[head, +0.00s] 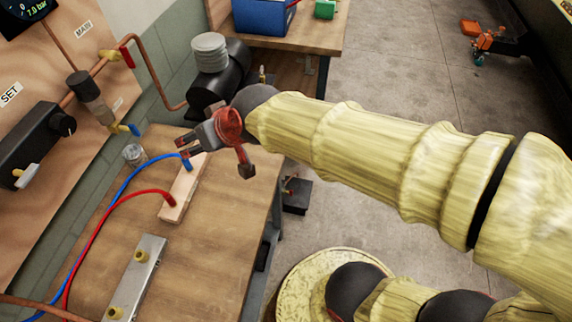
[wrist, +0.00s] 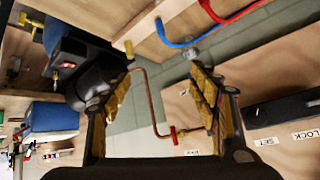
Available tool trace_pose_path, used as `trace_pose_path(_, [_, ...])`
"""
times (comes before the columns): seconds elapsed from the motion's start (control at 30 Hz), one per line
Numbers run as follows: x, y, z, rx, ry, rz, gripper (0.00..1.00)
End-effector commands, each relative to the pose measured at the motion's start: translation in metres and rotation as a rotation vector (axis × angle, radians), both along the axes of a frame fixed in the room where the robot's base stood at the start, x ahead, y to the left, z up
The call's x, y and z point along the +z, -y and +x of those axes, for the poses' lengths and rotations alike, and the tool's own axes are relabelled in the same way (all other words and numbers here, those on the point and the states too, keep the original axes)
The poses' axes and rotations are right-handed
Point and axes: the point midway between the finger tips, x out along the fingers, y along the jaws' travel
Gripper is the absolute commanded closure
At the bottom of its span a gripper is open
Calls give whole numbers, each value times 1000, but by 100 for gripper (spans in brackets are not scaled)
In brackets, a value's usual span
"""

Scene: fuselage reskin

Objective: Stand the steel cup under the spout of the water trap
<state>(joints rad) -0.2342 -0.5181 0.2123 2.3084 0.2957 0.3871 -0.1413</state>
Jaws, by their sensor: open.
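The small steel cup (head: 135,155) stands on the bench top close to the wall board, and looks upright. The water trap (head: 90,92) hangs on the board, with a brass lower part and a blue-tipped end (head: 133,130) that appears just above the cup in the head view. I cannot tell whether the cup is exactly below the spout. My gripper (head: 213,160) is open and empty, to the right of the cup and apart from it. In the wrist view both fingers (wrist: 163,97) are spread, and a small grey thing, probably the cup (wrist: 190,54), shows beyond them.
Blue and red hoses run over the bench (head: 205,275) to a wooden block (head: 183,188). A metal rail (head: 137,275) with brass fittings lies at the front. A black tank (head: 220,78) with stacked grey discs (head: 209,50) stands behind my gripper. The bench's right side is clear.

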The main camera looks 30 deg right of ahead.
Motion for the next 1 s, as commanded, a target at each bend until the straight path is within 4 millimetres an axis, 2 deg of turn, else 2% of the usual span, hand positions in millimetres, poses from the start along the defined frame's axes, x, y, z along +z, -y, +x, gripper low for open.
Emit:
trace_pose_path(0.03, [5, 25, -23, -24, -26, -26, 40])
trace_pose_path(0.2, [1, 90, -99, -108, -151, -126, 40])
trace_pose_path(0.3, [-3, 114, -130, -154, -202, -167, 40])
trace_pose_path(0.4, [-5, 127, -148, -181, -233, -191, 40])
trace_pose_path(0.53, [-7, 132, -155, -193, -248, -200, 40])
trace_pose_path(1.0, [-7, 131, -154, -189, -247, -199, 40])
